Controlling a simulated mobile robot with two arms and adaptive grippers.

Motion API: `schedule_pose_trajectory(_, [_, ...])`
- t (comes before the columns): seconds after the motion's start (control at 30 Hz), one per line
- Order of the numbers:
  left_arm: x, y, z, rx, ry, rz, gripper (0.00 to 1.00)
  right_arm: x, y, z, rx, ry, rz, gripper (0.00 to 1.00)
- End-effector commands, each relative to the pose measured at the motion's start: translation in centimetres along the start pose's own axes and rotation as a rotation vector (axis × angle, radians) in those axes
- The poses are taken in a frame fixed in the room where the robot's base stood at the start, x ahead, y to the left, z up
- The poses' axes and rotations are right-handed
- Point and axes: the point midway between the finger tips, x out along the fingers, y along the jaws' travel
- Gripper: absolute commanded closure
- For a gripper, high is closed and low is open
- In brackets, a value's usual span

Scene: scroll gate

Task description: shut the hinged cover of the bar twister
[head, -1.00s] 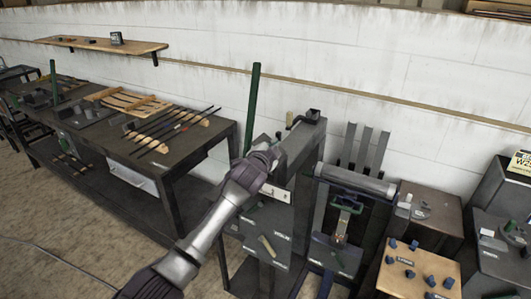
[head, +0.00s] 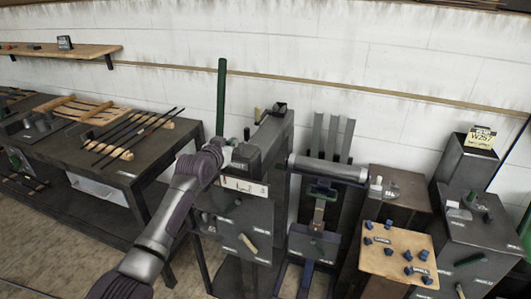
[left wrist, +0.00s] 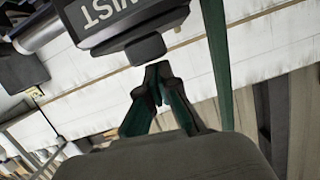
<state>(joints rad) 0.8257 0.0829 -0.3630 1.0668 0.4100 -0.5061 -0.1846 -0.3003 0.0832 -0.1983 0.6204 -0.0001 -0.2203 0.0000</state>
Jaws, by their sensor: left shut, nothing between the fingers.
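The bar twister (head: 272,140) is the grey machine in the middle of the head view. Its dark block lettered TWIST (head: 239,158) faces me; I cannot tell how far the hinged cover stands open. My left gripper (left wrist: 155,75) is shut and empty. In the left wrist view its fingertips are just below a dark tab under the lettered block (left wrist: 115,22). I cannot tell whether they touch. In the head view my left wrist hides the fingers, just left of the block. My right gripper is not in view.
A green post (head: 221,100) rises behind my left wrist. A workbench (head: 60,125) with rods and a rack stands at the left. A roller machine (head: 328,168) stands close on the right, then a wooden-topped box with blue knobs (head: 398,252). A white wall closes the back.

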Motion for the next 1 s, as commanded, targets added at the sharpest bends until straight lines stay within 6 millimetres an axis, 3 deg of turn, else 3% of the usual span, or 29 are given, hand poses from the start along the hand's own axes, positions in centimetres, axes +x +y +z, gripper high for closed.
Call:
schedule_pose_trajectory(0.73, [0.0, -0.3, 0.2, 0.003, 0.000, -0.001, 1.00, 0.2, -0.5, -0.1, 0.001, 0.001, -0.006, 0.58])
schedule_pose_trajectory(0.87, [-0.2, -0.4, -1.1, 0.003, 0.001, -0.002, 1.00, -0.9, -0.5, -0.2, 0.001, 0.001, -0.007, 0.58])
schedule_pose_trajectory(1.0, [-0.8, -0.7, -4.0, 0.003, 0.002, -0.004, 1.00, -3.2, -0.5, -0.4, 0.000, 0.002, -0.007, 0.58])
